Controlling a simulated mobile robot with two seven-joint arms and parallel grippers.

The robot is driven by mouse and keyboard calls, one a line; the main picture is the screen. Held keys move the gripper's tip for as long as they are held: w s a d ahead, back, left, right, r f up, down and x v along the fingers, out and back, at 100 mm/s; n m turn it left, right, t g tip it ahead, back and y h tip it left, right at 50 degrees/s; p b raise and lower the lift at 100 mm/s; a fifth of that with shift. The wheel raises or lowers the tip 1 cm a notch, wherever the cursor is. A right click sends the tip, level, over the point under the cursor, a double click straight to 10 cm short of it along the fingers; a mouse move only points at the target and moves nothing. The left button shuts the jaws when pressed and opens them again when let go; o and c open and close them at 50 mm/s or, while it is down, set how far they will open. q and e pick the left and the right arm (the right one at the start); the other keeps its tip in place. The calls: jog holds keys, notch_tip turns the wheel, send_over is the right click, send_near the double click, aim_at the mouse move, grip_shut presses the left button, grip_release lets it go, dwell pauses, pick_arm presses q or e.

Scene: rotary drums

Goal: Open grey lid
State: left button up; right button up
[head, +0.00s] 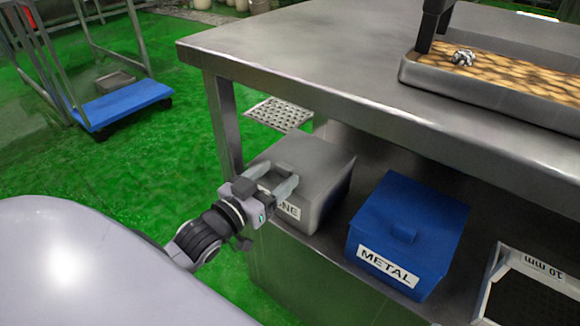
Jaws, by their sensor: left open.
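The grey box stands on the shelf under the steel table, with its grey lid (318,158) lying flat on top and looking closed. The lid has a small raised handle. A white label on the box front is partly hidden by my gripper; only the letters "NE" show clearly. My left gripper (273,178) is open over the near left part of the lid, its two fingers apart and pointing toward the handle. Whether the fingers touch the handle or lid, I cannot tell. My right gripper is not in view.
A blue box (409,232) labelled METAL stands right of the grey box. A frame marked "10 mm" (535,285) is at the lower right. The steel tabletop (330,50) overhangs the shelf; a tray (500,95) sits on it. A blue cart (122,103) stands on the green floor.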

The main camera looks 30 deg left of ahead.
aim_at(282, 170)
pick_arm(q)
jog(key=shift+w+d+b, duration=0.15)
jog(key=shift+w+b, duration=0.15)
jog(key=shift+w, duration=1.1)
jog(key=shift+w+d+b, duration=0.1)
jog(key=shift+w+b, duration=0.2)
jog(key=shift+w, duration=1.05)
grip_shut()
